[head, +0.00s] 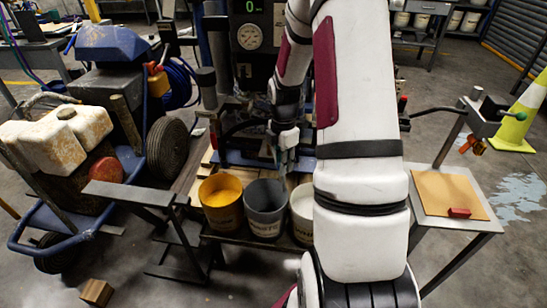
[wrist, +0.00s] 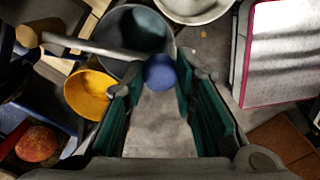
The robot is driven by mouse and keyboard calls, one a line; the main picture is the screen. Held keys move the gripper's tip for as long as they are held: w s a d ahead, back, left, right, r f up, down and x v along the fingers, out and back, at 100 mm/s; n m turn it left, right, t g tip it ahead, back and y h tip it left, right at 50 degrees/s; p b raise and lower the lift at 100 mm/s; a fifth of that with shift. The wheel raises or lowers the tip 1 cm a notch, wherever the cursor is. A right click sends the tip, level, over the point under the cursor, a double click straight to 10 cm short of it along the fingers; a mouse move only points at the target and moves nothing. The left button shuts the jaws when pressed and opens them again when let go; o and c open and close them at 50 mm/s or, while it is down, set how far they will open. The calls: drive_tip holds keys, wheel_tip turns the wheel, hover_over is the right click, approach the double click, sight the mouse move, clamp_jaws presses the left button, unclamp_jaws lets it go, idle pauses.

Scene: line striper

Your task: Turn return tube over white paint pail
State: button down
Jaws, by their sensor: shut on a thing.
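The return tube (wrist: 105,50) is a grey bar with a blue ball knob (wrist: 160,72) at its end in the wrist view. My gripper (wrist: 158,82) is shut on the knob, its green pads on either side. The tube crosses over the grey pail (wrist: 133,20). The white pail (wrist: 195,10) is at the top edge of the wrist view, right of the grey pail. In the head view, the white pail (head: 302,212) is partly hidden by my arm. My gripper (head: 286,155) is above and behind the pails there; the tube is hard to make out.
The yellow pail (head: 221,203) stands left of the grey pail (head: 265,211) on a low rack. A striper machine (head: 115,80) with wheels stands at left. A side table (head: 450,190) with a red block is at right. A gauge panel (head: 250,38) rises behind.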

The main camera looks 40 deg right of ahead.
drive_tip(key=shift+s+d+n+p, duration=0.25)
drive_tip(key=shift+d+n+p, duration=0.45)
drive_tip(key=shift+p, duration=0.1)
drive_tip(key=shift+s+d+n+p, duration=0.2)
drive_tip(key=shift+d+n+p, duration=0.35)
drive_tip(key=shift+d+p, duration=0.25)
drive_tip(key=shift+s+d+n+p, duration=0.25)
drive_tip(key=shift+d+n+p, duration=0.4)
drive_tip(key=shift+p, duration=0.15)
drive_tip(key=c, duration=1.3)
unclamp_jaws()
drive_tip(key=shift+w, duration=0.1)
